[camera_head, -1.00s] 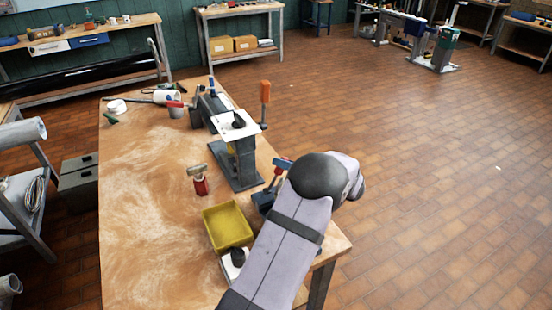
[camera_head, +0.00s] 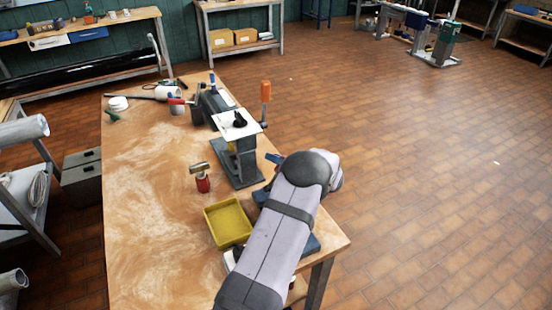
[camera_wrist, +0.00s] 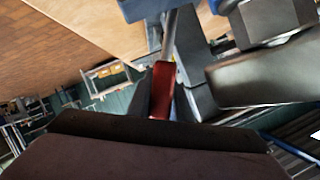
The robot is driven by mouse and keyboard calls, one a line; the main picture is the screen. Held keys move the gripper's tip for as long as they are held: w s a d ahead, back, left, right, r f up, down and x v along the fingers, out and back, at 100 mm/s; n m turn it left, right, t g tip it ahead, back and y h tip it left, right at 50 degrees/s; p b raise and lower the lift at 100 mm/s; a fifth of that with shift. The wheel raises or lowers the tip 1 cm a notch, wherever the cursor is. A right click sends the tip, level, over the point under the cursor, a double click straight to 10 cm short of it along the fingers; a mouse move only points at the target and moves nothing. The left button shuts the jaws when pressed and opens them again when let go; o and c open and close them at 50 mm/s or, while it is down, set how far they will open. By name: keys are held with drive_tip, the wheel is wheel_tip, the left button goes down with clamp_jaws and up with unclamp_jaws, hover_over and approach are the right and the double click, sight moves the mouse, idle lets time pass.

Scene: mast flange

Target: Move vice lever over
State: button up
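In the wrist view a lever with a red grip (camera_wrist: 162,90) on a thin metal rod runs down from a blue block (camera_wrist: 145,9). The red grip's lower end meets the edge of a wide dark shape, seemingly part of my gripper (camera_wrist: 155,125). In the head view my arm covers most of the blue vice (camera_head: 312,245) at the bench's right edge. The red grip and my gripper are hidden there.
A yellow tray (camera_head: 208,222) and a red-based tool (camera_head: 202,183) are on the bench (camera_head: 150,215) left of my arm. A grey stand (camera_head: 245,165) carries a white plate (camera_head: 225,124) with a black part.

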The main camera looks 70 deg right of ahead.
clamp_jaws()
drive_tip(key=shift+w+f+b, duration=0.1)
drive_tip(key=shift+f+b, duration=0.05)
drive_tip(key=shift+b, duration=1)
drive_tip(key=w+a+n+b, duration=0.1)
drive_tip(key=b, duration=0.4)
drive_tip(key=r+n+g+b, duration=0.1)
drive_tip(key=b, duration=0.5)
drive_tip(key=shift+w+a+r+h, duration=0.2)
drive_tip(key=shift+w+a+h, duration=0.1)
drive_tip(key=shift+w+a, duration=0.1)
drive_tip(key=shift+s, duration=0.1)
drive_tip(key=o, duration=0.8)
unclamp_jaws()
